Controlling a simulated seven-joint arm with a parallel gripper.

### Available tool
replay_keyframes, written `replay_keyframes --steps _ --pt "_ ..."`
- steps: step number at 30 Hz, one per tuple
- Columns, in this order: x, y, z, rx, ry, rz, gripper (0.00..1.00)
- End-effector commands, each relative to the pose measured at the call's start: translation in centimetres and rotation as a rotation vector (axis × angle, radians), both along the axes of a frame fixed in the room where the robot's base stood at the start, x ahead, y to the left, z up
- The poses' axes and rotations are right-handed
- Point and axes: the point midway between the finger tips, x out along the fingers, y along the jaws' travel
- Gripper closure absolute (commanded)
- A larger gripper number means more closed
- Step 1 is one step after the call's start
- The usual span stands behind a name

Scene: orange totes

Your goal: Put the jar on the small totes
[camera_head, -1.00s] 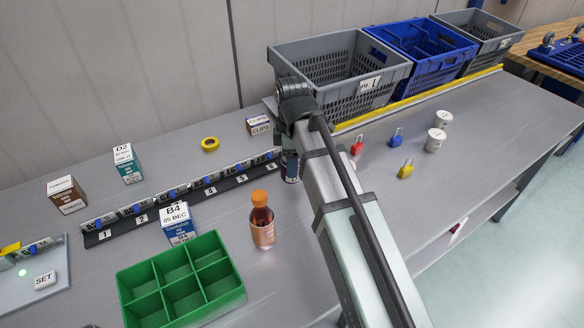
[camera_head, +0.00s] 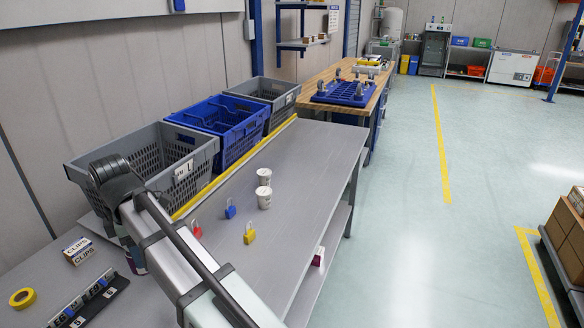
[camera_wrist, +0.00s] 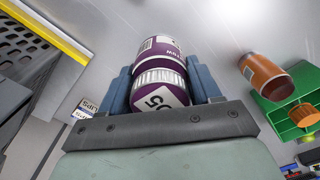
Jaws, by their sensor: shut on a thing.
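My gripper (camera_wrist: 160,88) is shut on a jar (camera_wrist: 160,72) with a purple and white label, its blue-grey fingers on either side of it. In the head view the jar (camera_head: 136,262) shows only partly, low beside my arm, over the near left part of the bench. I cannot tell whether it touches the bench. A grey tote (camera_head: 150,140), a blue tote (camera_head: 222,112) and a second grey tote (camera_head: 268,88) stand in a row along the back of the bench. I cannot tell which totes are the small ones.
Red (camera_head: 196,230), blue (camera_head: 230,209) and yellow (camera_head: 249,234) padlocks and two white tubs (camera_head: 264,198) stand on the bench. A clips box (camera_head: 78,251) and yellow tape (camera_head: 22,298) lie at left. The wrist view shows a brown bottle (camera_wrist: 263,72) and green bin (camera_wrist: 290,108). The bench's right part is clear.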

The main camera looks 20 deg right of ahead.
Motion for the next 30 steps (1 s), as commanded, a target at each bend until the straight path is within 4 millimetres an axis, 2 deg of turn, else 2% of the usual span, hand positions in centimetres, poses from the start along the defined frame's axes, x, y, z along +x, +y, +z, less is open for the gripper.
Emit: replay_keyframes --steps 1,15,30 --pt "0.7 -1.4 0.0 0.0 0.0 -0.026 0.83" --pt "6.0 -14.3 -0.4 -0.003 0.009 -0.249 0.83" --pt "9.9 -28.7 -0.5 -0.006 0.022 -0.48 0.83"
